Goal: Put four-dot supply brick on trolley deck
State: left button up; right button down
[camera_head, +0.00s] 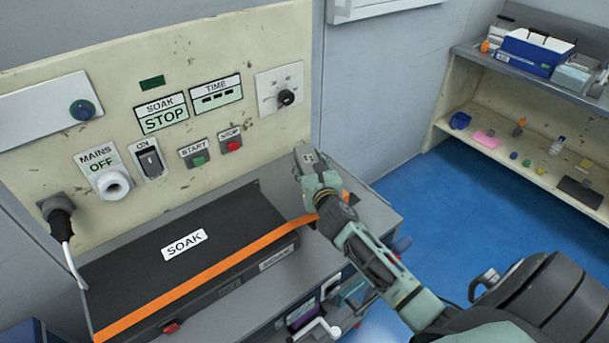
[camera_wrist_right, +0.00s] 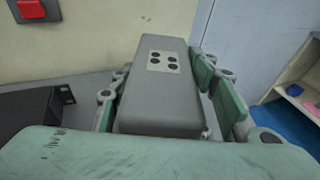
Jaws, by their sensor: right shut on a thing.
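The four-dot supply brick (camera_head: 305,156) is a grey block with a light label carrying four dark dots. It shows large in the right wrist view (camera_wrist_right: 160,98), label end away from the wrist. My right gripper (camera_head: 316,178) is shut on it, with green finger pads on both sides. The brick is over the right end of a grey top (camera_head: 362,208), near the panel wall. I cannot tell whether it touches that top, or whether this top is the trolley deck. My left gripper is not in view.
A black SOAK box (camera_head: 215,232) with an orange edge stands left of my right gripper. Behind is a cream panel (camera_head: 220,100) with switches and a white plug. A shelf unit (camera_head: 480,125) with small items stands at the far right. Blue floor (camera_head: 440,200) lies between.

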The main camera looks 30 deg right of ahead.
jog(key=w+f, duration=0.2)
jog(key=w, duration=0.1)
jog(key=shift+d, duration=0.35)
notch_tip(320, 180, down, 3)
jog(key=shift+r+b, duration=0.1)
jog(key=shift+b, duration=0.55)
jog(key=shift+f, duration=0.45)
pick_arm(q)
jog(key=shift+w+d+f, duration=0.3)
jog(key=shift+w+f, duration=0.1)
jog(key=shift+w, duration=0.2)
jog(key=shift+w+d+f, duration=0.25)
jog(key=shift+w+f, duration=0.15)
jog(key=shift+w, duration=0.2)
pick_arm(e)
jog(key=c, duration=1.4)
grip_release()
jog(key=shift+f, duration=0.15)
jog(key=shift+o, duration=0.7)
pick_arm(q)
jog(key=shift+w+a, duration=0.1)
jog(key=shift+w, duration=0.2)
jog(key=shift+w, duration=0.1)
